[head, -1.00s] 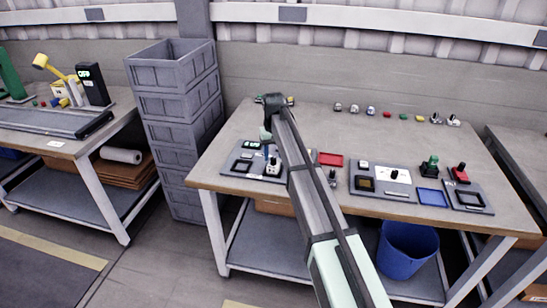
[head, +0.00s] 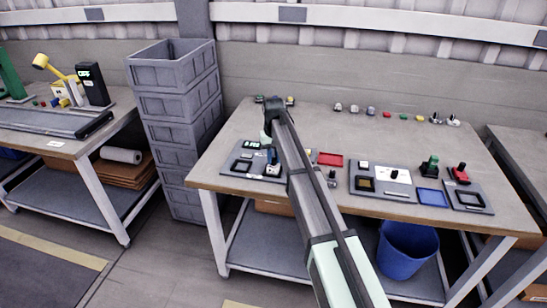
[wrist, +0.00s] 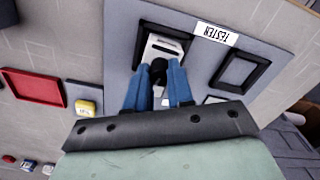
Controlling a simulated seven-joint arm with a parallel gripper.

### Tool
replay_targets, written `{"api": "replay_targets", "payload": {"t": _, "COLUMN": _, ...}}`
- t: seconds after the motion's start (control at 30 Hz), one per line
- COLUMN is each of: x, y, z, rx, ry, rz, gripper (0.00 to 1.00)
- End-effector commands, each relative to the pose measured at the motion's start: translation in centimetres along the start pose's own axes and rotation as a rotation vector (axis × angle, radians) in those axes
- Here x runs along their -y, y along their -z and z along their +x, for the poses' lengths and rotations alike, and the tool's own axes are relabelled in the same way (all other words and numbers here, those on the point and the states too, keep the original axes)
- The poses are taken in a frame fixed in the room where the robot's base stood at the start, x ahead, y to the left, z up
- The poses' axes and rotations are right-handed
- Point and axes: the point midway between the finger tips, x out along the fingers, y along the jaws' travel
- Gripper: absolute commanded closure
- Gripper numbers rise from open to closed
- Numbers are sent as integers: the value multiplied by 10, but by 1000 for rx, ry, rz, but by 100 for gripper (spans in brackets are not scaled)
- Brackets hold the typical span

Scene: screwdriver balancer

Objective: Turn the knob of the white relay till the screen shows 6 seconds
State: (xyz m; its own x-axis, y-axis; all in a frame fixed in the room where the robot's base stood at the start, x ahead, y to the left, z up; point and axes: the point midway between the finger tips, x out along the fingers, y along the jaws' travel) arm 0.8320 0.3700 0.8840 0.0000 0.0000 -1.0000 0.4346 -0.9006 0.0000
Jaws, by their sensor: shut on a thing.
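The white relay (wrist: 166,46) sits in a black-framed socket of the grey tester panel (wrist: 205,60), seen from above in the wrist view. Its black knob (wrist: 159,68) lies between the blue fingers of my gripper (wrist: 158,78), which is shut on it. In the head view the relay (head: 273,170) is a small pale block on the panel (head: 229,168), partly covered by my gripper (head: 271,157). The relay's screen cannot be read in either view.
An empty black-framed socket (wrist: 240,72) is beside the relay. A red tray (head: 331,159) lies to the right on the workbench (head: 350,130). Another panel (head: 383,197), a blue tray (head: 432,197) and a red-topped device (head: 460,174) are farther right. Grey crates (head: 178,100) stand left.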

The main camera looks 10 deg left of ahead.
Motion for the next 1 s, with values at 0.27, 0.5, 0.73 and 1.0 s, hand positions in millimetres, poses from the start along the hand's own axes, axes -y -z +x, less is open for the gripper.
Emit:
{"api": "replay_targets", "payload": {"t": 0.27, "x": 0, "y": 0, "z": 0, "rx": 0, "ry": 0, "rz": 9, "gripper": 100}}
{"api": "replay_targets", "payload": {"t": 0.5, "x": 0, "y": 0, "z": 0, "rx": 0, "ry": 0, "rz": 90, "gripper": 100}}
{"api": "replay_targets", "payload": {"t": 0.73, "x": 0, "y": 0, "z": 0, "rx": 0, "ry": 0, "rz": 91, "gripper": 100}}
{"api": "replay_targets", "payload": {"t": 1.0, "x": 0, "y": 0, "z": 0, "rx": 0, "ry": 0, "rz": 91, "gripper": 54}}
